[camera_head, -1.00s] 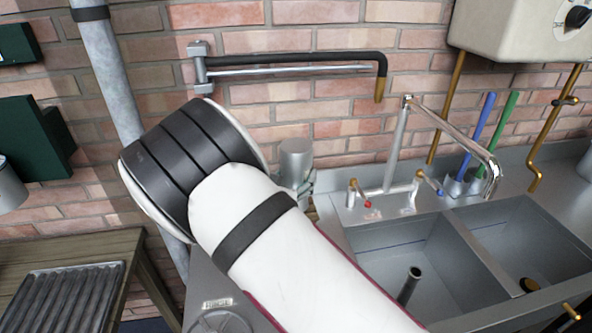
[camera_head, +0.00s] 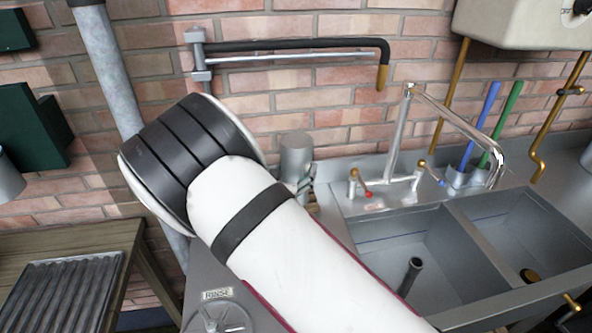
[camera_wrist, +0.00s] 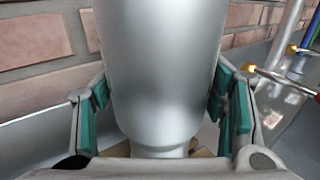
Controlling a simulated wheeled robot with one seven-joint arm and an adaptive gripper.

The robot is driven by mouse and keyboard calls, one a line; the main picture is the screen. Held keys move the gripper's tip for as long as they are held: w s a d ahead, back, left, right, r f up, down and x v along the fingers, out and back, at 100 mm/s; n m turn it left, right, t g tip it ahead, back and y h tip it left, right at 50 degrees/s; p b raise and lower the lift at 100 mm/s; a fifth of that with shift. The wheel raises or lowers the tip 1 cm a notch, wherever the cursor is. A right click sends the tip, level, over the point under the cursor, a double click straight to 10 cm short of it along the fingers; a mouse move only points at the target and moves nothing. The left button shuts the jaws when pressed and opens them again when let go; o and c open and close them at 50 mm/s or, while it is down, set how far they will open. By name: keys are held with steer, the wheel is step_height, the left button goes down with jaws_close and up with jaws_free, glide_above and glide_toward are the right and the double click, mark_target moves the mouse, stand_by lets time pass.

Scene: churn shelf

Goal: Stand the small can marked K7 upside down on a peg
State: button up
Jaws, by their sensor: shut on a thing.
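A silver metal can (camera_wrist: 165,70) fills the middle of the wrist view, with its wide body up and a narrower neck low in the picture. My gripper (camera_wrist: 165,100) is shut on it, with green-padded fingers on its left and right sides. The can (camera_head: 296,152) also shows in the head view, just right of my arm's dark wrist joint, above the counter left of the sink. No K7 mark is visible on the side that shows. My arm hides part of the counter, and I cannot make out a peg.
A two-basin metal sink (camera_head: 400,240) with a tap (camera_head: 400,130) lies to the right. A round fixture (camera_head: 218,318) sits by a RINSE label (camera_head: 217,294). A ridged tray (camera_head: 60,295) lies on a wooden table at left. A black-sleeved wall bracket (camera_head: 300,46) is above.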

steer(key=o, duration=1.5)
steer(key=shift+f, duration=0.1)
steer(key=v, duration=1.2)
steer(key=s+d+r+m+g+h, duration=0.2)
steer(key=s+d+r+m+g, duration=0.15)
steer(key=d+m, duration=0.4)
steer(key=s+d+r+m+g+h, duration=0.15)
steer(key=d+r+m+g, duration=0.3)
steer(key=d, duration=0.55)
steer(key=s+d+r+m+g+h, duration=0.1)
steer(key=s+d+r+m+g, duration=0.35)
steer(key=d, duration=0.45)
steer(key=s+d+r+m+y, duration=0.1)
steer(key=s+r+m+y, duration=0.3)
steer(key=s+m, duration=0.4)
steer(key=s+d+r+m+y, duration=0.1)
steer(key=s+r+m+y, duration=0.3)
steer(key=s+m+y, duration=0.2)
steer(key=s+m, duration=0.2)
steer(key=s, duration=0.1)
